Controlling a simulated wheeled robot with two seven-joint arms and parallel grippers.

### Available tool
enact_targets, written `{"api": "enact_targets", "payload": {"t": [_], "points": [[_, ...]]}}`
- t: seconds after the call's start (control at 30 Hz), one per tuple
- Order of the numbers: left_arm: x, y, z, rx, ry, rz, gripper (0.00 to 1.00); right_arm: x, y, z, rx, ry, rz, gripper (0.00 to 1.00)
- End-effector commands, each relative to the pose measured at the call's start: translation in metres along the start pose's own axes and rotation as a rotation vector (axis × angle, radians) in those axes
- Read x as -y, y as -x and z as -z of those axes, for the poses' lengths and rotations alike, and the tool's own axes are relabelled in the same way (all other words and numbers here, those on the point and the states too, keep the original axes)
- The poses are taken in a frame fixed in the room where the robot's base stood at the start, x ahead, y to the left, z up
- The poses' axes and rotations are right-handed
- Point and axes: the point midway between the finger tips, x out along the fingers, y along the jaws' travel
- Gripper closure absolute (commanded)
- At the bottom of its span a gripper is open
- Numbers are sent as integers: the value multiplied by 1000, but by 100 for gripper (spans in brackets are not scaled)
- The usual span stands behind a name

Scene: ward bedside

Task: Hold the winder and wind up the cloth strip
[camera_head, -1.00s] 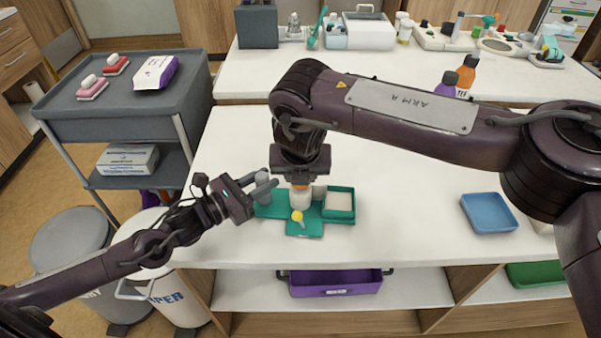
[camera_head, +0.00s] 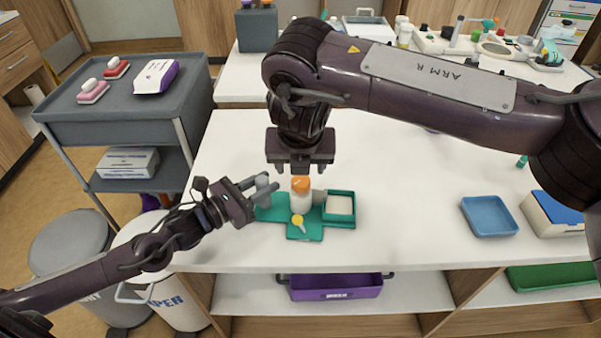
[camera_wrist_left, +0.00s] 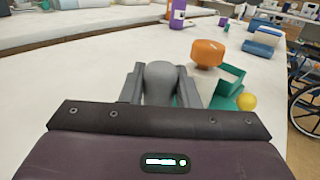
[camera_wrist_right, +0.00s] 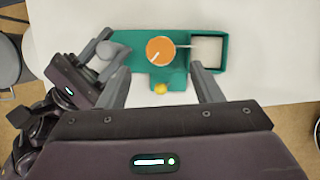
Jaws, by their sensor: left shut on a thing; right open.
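The winder's green base (camera_head: 304,233) lies on the white table. A white spool (camera_head: 301,203) with an orange top (camera_head: 300,184) stands upright on it. A yellow knob (camera_head: 298,220) is at the front. A square compartment (camera_head: 353,207) at the right holds pale material; whether this is the cloth strip I cannot tell. A thin pale band runs from the spool to it in the right wrist view. My left gripper (camera_head: 263,187) is shut on a grey post (camera_wrist_left: 160,80) at the base's left end. My right gripper (camera_head: 300,168) is open and empty, just above the orange top.
A blue tray (camera_head: 489,215) and a blue-and-white box (camera_head: 553,214) stand at the right of the table. The table between the winder and the blue tray is clear. A purple bin (camera_head: 335,286) sits on the shelf below. A grey trolley (camera_head: 125,95) stands at the left.

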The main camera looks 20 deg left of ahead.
Motion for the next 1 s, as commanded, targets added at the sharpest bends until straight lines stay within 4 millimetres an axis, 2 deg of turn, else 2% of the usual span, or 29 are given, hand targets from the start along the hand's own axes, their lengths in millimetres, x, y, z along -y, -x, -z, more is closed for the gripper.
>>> {"api": "enact_targets", "payload": {"t": [0.03, 0.13, 0.33, 0.83, 1.0], "points": [[0, 0, 0, 0, 0, 0, 100, 0, 11, -1, 3, 1, 0, 41], [0, 0, 0, 0, 0, -1, 100, 0, 28, -1, 3, 3, 1, 41], [0, 0, 0, 0, -1, -1, 100, 0, 47, 0, 1, 1, 1, 41], [0, 0, 0, 0, -1, -1, 100, 0, 49, 0, -1, 1, 0, 41], [0, 0, 0, 1, -1, -1, 100, -1, 36, -2, -37, 25, -65, 41]]}}
